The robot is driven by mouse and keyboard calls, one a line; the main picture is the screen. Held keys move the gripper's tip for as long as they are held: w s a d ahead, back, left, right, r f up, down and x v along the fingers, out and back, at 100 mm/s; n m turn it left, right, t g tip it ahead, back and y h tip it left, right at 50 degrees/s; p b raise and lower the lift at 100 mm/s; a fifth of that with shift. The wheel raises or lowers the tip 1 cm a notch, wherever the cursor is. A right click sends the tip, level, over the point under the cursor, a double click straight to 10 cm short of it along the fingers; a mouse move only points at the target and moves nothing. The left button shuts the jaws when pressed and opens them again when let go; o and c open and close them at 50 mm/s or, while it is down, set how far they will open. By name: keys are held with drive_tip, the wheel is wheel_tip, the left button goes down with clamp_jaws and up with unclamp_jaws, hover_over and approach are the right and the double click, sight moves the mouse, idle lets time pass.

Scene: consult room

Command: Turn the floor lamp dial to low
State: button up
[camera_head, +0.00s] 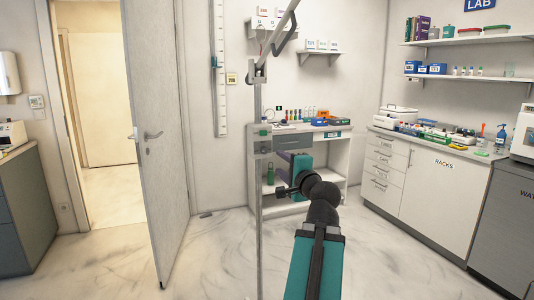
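The floor lamp appears to be the slim grey pole (258,230) in the middle of the view, with a jointed arm (282,38) slanting up right from its top. A small box (262,144) with a green spot is at mid-height on the pole; this may be the dial's housing. Its setting and any marks are too small to read. My gripper (279,191), dark and small in view, is just right of the pole and below that box. I cannot tell whether it touches the pole, or how its fingers stand.
Behind the pole is a white shelf unit (334,146) with bottles and boxes on top. A counter with drawers (384,165) runs along the right. An open door (158,150) stands at left, a grey cabinet (28,212) beyond it.

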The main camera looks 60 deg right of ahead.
sight(265, 151)
drive_tip(key=shift+w+d+r, duration=0.1)
drive_tip(key=p+x, duration=0.2)
drive_tip(key=p, duration=0.3)
drive_tip(key=shift+w+d, duration=0.2)
drive_tip(key=shift+w, duration=0.1)
drive_tip(key=p+x, duration=0.2)
drive_tip(key=p, duration=0.5)
drive_tip(key=shift+w, duration=0.15)
drive_tip(key=shift+p+x, duration=0.7)
drive_tip(key=shift+x, duration=3.45)
drive_tip(key=shift+d, duration=0.15)
clamp_jaws()
drive_tip(key=shift+n+b, duration=0.3)
drive_tip(key=shift+b, duration=0.7)
